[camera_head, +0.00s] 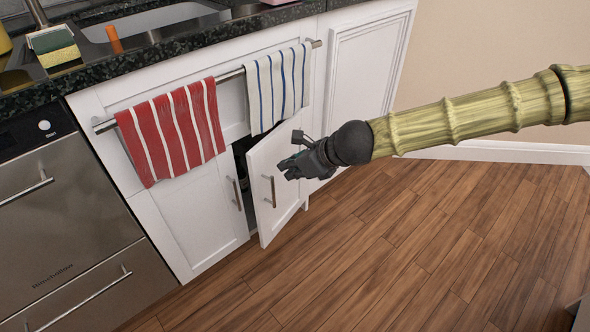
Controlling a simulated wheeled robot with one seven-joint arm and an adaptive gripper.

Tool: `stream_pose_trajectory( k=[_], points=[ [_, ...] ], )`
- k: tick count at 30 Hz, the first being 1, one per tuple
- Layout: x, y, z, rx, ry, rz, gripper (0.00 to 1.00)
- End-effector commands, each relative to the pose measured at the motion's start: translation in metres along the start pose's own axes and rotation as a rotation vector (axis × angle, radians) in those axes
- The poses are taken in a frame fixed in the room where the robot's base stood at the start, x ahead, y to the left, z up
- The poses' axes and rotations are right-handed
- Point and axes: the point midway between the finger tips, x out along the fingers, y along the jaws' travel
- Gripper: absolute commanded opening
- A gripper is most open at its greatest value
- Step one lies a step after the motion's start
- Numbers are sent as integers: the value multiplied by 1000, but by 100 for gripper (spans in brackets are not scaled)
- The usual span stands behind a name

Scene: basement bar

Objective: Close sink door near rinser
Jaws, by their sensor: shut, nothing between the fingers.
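The white sink cabinet under the counter has two doors. The right door (275,190) stands partly open, swung out toward the floor, with a dark gap along its left side. It carries a vertical metal handle (269,191). The left door (205,222) looks shut and has its own vertical handle (237,194). My gripper (286,168) is shut and empty, at the upper part of the open door, pointing left. I cannot tell whether it touches the door. The cabinet's inside is mostly hidden.
A towel bar (230,74) with a red striped towel (174,131) and a blue-striped white towel (279,88) hangs above the doors. A steel dishwasher (60,215) stands at left. The sink (150,20) is above. Wooden floor (400,235) in front is clear.

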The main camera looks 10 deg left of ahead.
Motion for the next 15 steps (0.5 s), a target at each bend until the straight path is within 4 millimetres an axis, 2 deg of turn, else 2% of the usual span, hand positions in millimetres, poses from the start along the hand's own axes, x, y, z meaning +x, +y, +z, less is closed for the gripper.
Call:
stream_pose_trajectory(
  k=[1, 9, 15],
  points=[
    [12, 0, -2, 0, 0, 0, 0],
    [57, 0, -3, -1, 1, 0, 0],
    [72, 0, 16, -3, 0, -2, 0]
  ],
)
